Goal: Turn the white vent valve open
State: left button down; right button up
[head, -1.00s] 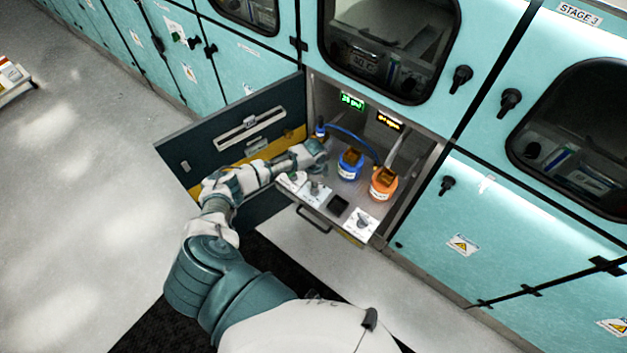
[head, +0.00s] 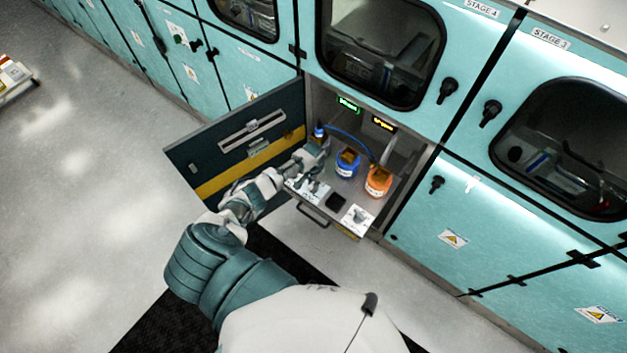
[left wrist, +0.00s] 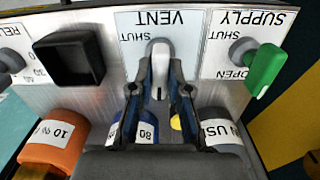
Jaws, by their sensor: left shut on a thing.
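The white vent valve (left wrist: 160,68) is in the middle of the left wrist view, on a white plate marked VENT and SHUT, both upside down there. Its handle points down in that picture, away from the VENT lettering. My left gripper (left wrist: 159,92) has one finger on each side of the handle and is shut on it. In the head view the left gripper (head: 316,182) reaches down to the front panel of the open cabinet and partly hides the vent plate (head: 311,196). My right gripper is not in view.
The green supply valve (left wrist: 264,70) is close right of vent in the wrist view; a black square part (left wrist: 68,58) is left. A blue bottle (head: 347,163) and an orange bottle (head: 378,181) stand behind the panel. The open door (head: 235,150) is left of my arm.

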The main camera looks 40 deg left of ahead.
aim_at(313, 182)
pick_arm(q)
jog(key=shift+w+r+n, duration=0.1)
jog(key=shift+n, duration=0.4)
jog(key=c, duration=1.1)
grip_release()
notch_tip(313, 182, up, 12)
jog(key=shift+a+f, duration=0.1)
